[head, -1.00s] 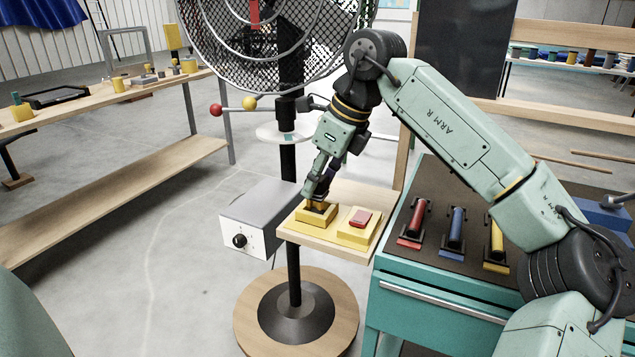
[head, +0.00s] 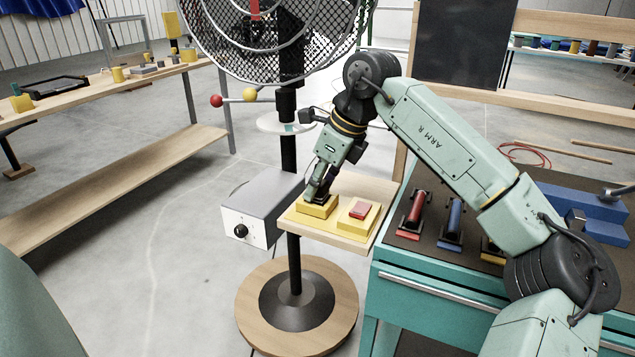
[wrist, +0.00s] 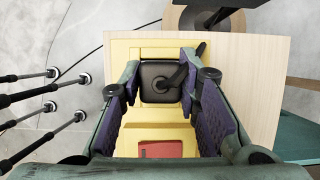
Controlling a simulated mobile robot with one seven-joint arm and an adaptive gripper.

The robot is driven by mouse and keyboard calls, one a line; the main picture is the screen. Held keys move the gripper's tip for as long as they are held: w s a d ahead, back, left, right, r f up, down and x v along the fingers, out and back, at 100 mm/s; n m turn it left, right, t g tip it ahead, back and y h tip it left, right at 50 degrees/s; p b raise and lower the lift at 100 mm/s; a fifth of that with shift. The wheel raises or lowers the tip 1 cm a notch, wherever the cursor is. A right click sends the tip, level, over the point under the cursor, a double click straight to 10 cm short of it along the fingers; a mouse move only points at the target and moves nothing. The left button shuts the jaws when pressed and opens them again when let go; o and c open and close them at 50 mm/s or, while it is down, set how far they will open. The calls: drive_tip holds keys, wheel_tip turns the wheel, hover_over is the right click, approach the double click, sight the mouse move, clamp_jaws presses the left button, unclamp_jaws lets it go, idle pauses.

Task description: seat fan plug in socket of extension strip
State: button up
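The extension strip is a yellow two-block unit (head: 355,225) on a small wooden shelf, with a red switch (head: 361,210) on its near right block. The strip (wrist: 153,137) and the switch (wrist: 160,149) also show in the wrist view. The black fan plug (wrist: 160,82) is at the strip's other block, with a dark cable end to its right. My gripper (head: 320,196) points down at this block. How deep the plug sits is hidden.
The wooden shelf (head: 381,190) is by the fan pole (head: 289,155), beside a grey box with a black knob (head: 257,210). The fan cage (head: 275,35) rises above. A teal cabinet (head: 440,290) with coloured-handled tools stands close on the right.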

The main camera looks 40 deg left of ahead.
drive_tip(key=o, duration=0.4)
drive_tip(key=shift+f, duration=0.15)
drive_tip(key=shift+r+p, duration=0.3)
drive_tip(key=shift+r, duration=0.2)
drive_tip(key=v, duration=1.1)
drive_tip(key=shift+d+r+b, duration=0.2)
drive_tip(key=shift+r+b, duration=0.1)
drive_tip(key=shift+b, duration=0.15)
drive_tip(key=shift+w, duration=0.15)
